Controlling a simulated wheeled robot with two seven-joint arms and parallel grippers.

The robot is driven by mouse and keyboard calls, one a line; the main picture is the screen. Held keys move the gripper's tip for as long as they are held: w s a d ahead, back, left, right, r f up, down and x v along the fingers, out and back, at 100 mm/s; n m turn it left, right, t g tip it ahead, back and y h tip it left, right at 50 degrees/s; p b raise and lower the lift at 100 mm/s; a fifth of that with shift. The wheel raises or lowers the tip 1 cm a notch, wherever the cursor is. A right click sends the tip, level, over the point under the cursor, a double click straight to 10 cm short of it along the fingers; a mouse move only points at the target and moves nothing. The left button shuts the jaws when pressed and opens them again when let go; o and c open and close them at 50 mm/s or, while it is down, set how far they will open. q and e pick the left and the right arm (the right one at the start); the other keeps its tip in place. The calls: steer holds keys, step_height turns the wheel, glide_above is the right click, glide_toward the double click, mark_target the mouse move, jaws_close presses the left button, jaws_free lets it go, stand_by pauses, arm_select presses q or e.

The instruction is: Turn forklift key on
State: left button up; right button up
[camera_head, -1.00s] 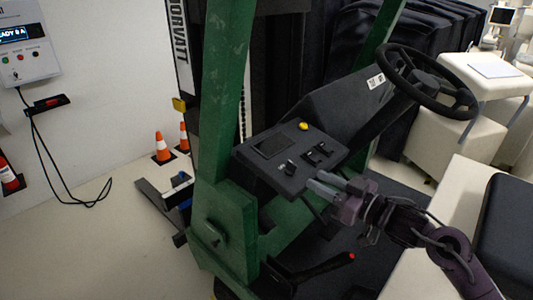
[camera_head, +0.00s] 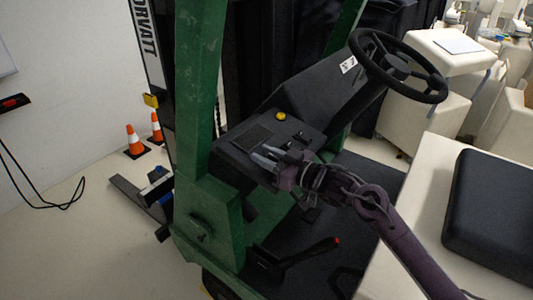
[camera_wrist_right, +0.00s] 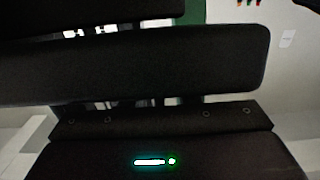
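The forklift's dark console (camera_head: 228,147) is in the middle of the head view, between a green post and the steering wheel. It carries a flat dark screen (camera_head: 253,138), a yellow button (camera_head: 281,116) and black switches (camera_head: 298,140). My right gripper (camera_head: 264,156) is at the console's near edge, its fingers pointing left. Its two fingers look apart, with nothing visible between them. I cannot make out the key; the fingers cover that part of the console. Whether they touch it is unclear. My left gripper is out of view.
The steering wheel (camera_head: 400,65) stands behind and right of the console. A green post (camera_head: 201,90) rises at its left. A lever with a red tip (camera_head: 310,252) is below my right arm. A dark cushion (camera_head: 493,210) lies at right. Orange cones (camera_head: 135,140) stand at left.

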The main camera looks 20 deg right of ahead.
steer(key=shift+s, duration=0.1)
jaws_close()
